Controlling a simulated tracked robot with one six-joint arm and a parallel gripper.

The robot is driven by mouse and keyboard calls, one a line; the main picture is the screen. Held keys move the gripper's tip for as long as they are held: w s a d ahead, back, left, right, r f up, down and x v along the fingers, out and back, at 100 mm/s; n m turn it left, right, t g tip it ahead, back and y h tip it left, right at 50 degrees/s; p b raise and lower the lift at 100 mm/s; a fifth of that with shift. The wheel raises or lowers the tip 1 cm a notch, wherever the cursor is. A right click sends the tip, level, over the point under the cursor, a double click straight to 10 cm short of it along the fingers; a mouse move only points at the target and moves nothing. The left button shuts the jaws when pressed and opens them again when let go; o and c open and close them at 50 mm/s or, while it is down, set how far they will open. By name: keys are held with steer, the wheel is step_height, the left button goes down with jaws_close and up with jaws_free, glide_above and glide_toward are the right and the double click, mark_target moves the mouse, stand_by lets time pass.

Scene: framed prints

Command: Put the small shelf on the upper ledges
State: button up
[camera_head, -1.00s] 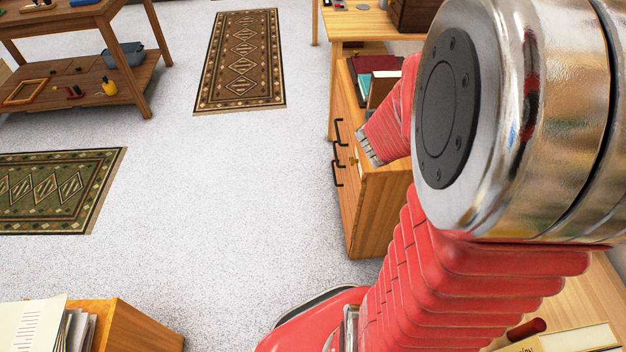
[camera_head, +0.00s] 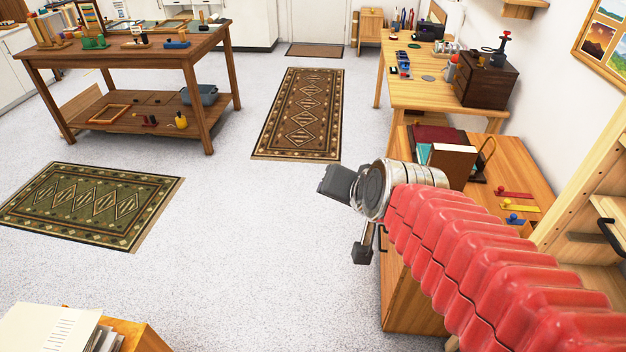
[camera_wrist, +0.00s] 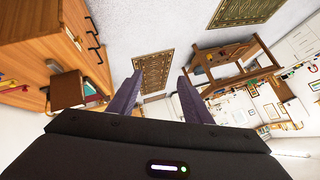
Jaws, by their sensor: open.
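My gripper (camera_head: 349,218) is open and empty, held out over the floor beside the wooden drawer cabinet (camera_head: 398,290). In the wrist view its two dark fingers (camera_wrist: 163,92) stand apart with nothing between them. A light wooden shelf unit (camera_head: 578,196) with a row of holes in its side panel stands at the right edge of the head view, well to the right of my gripper. Inside it, a pale board (camera_head: 608,207) shows beside a black handle; I cannot tell whether this is the small shelf. The upper ledges are not clearly in view.
Books (camera_head: 447,160) and coloured hooks (camera_head: 516,206) are on the cabinet top. A desk (camera_head: 425,95) with a dark wooden box (camera_head: 487,80) is behind it. A brown workbench (camera_head: 130,57) stands at the back left. The floor (camera_head: 250,230) in the middle is clear, with rugs.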

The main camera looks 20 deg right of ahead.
steer(key=s+a+f+n+g, duration=0.1)
steer(key=s+a+n+g, duration=0.2)
steer(key=s+n, duration=0.3)
steer(key=s, duration=0.5)
steer(key=shift+s+n+g, duration=0.2)
steer(key=shift+n+g, duration=0.1)
steer(key=shift+n, duration=0.1)
steer(key=shift+f, duration=0.1)
